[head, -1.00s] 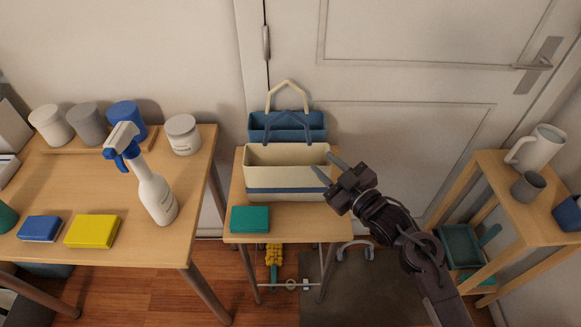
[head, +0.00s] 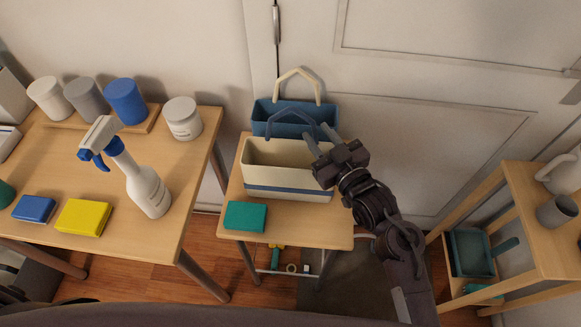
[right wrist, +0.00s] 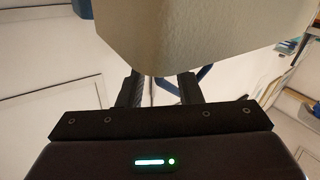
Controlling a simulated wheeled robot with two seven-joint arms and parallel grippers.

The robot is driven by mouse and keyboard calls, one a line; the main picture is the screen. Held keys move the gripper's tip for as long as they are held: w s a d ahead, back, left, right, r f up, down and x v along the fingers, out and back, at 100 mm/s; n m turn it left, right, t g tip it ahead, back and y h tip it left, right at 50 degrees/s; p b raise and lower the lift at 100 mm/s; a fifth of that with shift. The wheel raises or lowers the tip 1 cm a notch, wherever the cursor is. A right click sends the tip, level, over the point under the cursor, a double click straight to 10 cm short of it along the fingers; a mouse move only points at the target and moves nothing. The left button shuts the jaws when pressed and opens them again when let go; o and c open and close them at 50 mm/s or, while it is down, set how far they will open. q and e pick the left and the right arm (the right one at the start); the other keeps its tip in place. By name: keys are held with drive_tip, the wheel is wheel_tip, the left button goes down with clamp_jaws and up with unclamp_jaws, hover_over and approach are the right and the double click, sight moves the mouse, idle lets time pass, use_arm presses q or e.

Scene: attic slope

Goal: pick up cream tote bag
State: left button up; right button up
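The cream tote bag (head: 286,188) stands upright on a small wooden table. It is open-topped, with a blue band low on its side and a blue handle (head: 292,113) that rises at its back. My right gripper (head: 322,141) is open beside the bag's upper right rim, with its fingers pointing up and left. In the right wrist view a large cream surface (right wrist: 200,35), likely the bag's side, hangs just above the two spread fingers (right wrist: 158,88). Nothing is clearly held between them. My left gripper is out of view.
A blue tote (head: 262,118) with a cream handle stands right behind. A teal box (head: 245,216) lies in front on the small table (head: 310,226). A spray bottle (head: 148,190) and a yellow box (head: 83,217) are on the left table. A wooden shelf stands right.

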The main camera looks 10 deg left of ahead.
sight(315, 130)
drive_tip(key=x, duration=0.2)
drive_tip(key=shift+w+a, duration=0.1)
drive_tip(key=shift+w, duration=0.2)
drive_tip(key=shift+w+a, duration=0.15)
drive_tip(key=shift+w, duration=0.05)
clamp_jaws()
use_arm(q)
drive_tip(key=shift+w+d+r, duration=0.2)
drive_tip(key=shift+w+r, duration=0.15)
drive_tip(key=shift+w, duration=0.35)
use_arm(e)
drive_tip(key=shift+r, duration=0.1)
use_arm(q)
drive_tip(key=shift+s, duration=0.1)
use_arm(e)
drive_tip(key=shift+r, duration=0.1)
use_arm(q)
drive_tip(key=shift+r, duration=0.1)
use_arm(e)
wheel_tip(315, 130, up, 20)
drive_tip(key=c, duration=0.6)
unclamp_jaws()
